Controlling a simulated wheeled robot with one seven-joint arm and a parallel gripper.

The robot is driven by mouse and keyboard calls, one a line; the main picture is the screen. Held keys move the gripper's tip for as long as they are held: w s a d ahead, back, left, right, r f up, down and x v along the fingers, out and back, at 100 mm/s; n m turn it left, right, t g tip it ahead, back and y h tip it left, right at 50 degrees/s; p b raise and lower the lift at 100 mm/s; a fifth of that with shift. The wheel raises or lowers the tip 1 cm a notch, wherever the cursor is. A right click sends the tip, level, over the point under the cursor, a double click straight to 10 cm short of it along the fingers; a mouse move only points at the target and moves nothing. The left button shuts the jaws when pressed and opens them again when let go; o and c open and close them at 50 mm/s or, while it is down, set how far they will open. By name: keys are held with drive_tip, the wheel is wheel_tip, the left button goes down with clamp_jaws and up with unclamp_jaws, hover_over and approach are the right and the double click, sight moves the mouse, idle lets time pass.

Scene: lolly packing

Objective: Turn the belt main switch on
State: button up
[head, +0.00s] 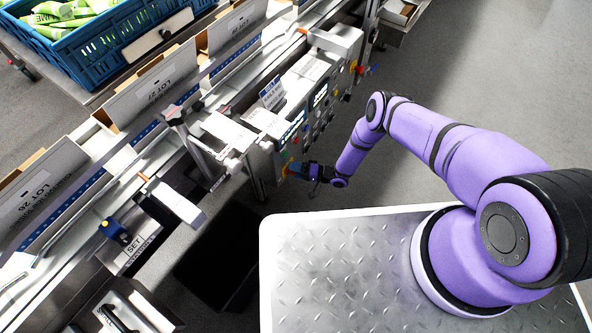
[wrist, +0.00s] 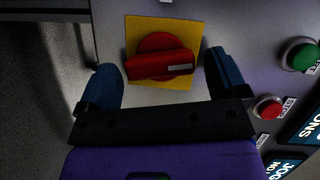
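The belt main switch is a red rotary knob (wrist: 160,58) on a square yellow plate (wrist: 140,27), mounted on the grey control panel (wrist: 240,60). Its handle lies roughly crosswise in the wrist view, with a pale mark at its right end. My gripper (wrist: 170,88) is open, with one blue fingertip to the left and one to the right of the knob. The fingers appear apart from the knob. In the head view my gripper (head: 292,170) is at the near lower end of the panel, and the knob is mostly hidden there.
A green button (wrist: 301,55) and a red button (wrist: 268,107) sit to the right of the switch in the wrist view. The conveyor line with cartons (head: 150,85) runs behind the panel. A blue crate (head: 110,45) stands at upper left. Open floor (head: 480,80) lies at right.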

drive_tip(key=v, duration=1.1)
idle(0.5)
